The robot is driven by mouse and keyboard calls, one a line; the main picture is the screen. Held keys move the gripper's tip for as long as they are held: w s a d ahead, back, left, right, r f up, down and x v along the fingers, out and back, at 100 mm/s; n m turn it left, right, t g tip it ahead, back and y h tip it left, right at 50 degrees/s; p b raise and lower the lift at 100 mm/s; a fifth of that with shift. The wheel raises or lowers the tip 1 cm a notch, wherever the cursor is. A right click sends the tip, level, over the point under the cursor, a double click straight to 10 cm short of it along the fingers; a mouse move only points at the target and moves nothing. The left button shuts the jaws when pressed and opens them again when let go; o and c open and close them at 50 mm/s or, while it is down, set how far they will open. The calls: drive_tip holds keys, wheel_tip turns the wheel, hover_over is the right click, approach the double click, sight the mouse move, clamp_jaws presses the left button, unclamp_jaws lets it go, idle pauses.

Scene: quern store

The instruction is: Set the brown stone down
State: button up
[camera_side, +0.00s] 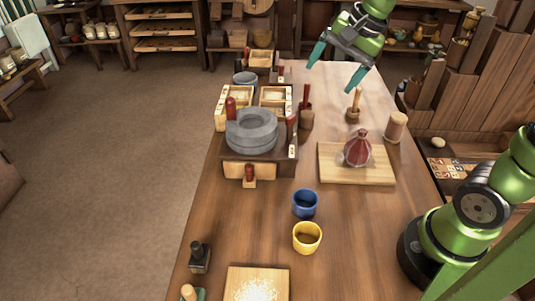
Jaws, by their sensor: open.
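My gripper (336,67) is open and empty, with its teal fingers wide apart above the far end of the wooden table. A grey round stone (252,131) with a hollow top sits on a dark brown quern base (284,154) at the table's left side. My gripper is above and to the right of it, well apart. I cannot pick out a brown stone with certainty. A light brown cylinder (396,127) stands upright at the table's right edge.
A dark red tied pouch (357,150) rests on a wooden board (335,173). A blue cup (305,204) and a yellow cup (307,237) stand nearer. A board with pale grain (275,271) lies at the front.

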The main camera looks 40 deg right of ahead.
drive_tip(key=s+a+f+n+t, duration=0.1)
drive_tip(key=s+a+n, duration=0.1)
drive_tip(key=s+n, duration=0.2)
drive_tip(key=s+a+n+t, duration=0.1)
drive_tip(key=s+a+n, duration=0.2)
drive_tip(key=s+n, duration=0.2)
drive_tip(key=shift+s+f+t+y, duration=0.35)
drive_tip(key=shift+s+t+y, duration=0.05)
drive_tip(key=shift+s, duration=0.85)
